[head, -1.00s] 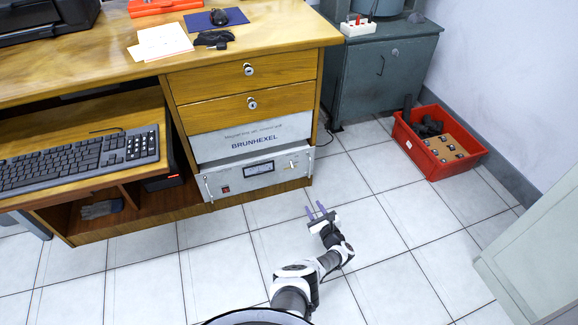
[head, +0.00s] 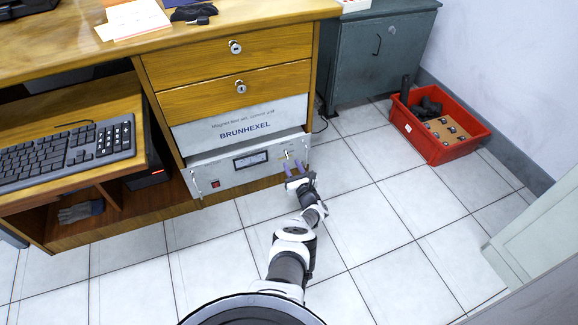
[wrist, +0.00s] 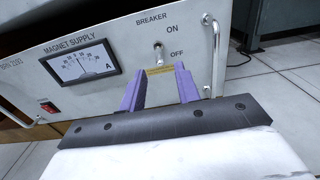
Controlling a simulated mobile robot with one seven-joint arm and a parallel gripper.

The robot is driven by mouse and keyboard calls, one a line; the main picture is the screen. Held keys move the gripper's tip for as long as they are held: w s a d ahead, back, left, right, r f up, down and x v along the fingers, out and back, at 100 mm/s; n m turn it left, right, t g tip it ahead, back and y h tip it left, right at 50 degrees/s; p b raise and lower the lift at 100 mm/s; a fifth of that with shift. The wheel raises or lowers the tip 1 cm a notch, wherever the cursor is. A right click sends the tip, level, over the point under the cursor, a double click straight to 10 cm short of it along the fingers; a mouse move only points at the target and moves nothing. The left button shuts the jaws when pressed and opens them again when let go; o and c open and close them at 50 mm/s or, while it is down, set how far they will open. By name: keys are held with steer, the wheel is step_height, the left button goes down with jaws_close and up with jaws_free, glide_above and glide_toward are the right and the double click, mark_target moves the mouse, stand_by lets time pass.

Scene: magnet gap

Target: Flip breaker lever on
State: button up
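The magnet supply (wrist: 100,95) has a white front panel with a small metal breaker lever (wrist: 158,52) between the printed words ON above and OFF below. Which way the lever tilts is hard to tell. The panel (head: 222,174) also shows low in the desk in the head view. My gripper (wrist: 158,69) has two purple fingers spread apart with nothing between them. The fingertips are just below the lever, one to each side in the wrist view, and look apart from it. In the head view my gripper (head: 294,167) is in front of the panel's right part.
An analog meter (wrist: 78,63) and a red switch (wrist: 49,107) are on the panel's left. A metal handle (wrist: 213,55) stands out at its right edge. A red crate (head: 437,150) and a grey cabinet (head: 375,60) are to the right. The tiled floor between is clear.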

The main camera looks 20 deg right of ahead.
steer(key=shift+w+b, duration=1.15)
steer(key=shift+w, duration=0.85)
jaws_close()
